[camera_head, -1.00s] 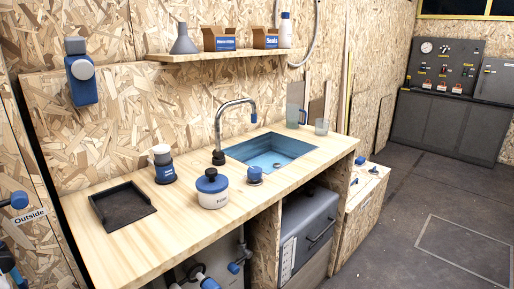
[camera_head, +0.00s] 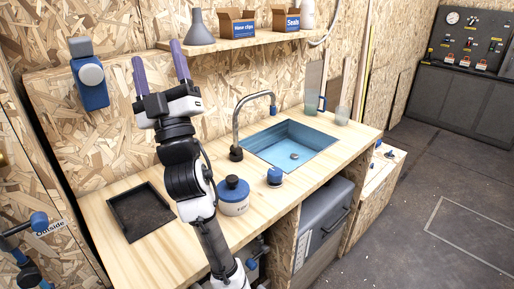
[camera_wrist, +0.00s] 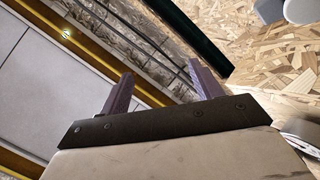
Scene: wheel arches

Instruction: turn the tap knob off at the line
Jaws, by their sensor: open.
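A curved grey tap (camera_head: 237,125) with a dark base stands at the sink's left. A small blue-topped knob-like piece (camera_head: 274,177) sits on the counter in front of the sink. Blue handles show on pipework (camera_head: 38,222) at the left edge, by a sign reading "Outside". I cannot tell which is the task's knob, and I see no clear line mark. My gripper (camera_head: 158,60) is raised above the counter, purple fingers upward, open and empty, apart from all of these. Its open fingers also show in the wrist view (camera_wrist: 162,84), with no knob between them.
A blue sink (camera_head: 292,134) is set in the wooden counter (camera_head: 170,250). A black tray (camera_head: 140,211) and white-blue jar (camera_head: 233,195) stand near my arm. A shelf (camera_head: 228,44) with boxes and a funnel (camera_head: 199,27) is behind. A blue wall unit (camera_head: 92,94) hangs left.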

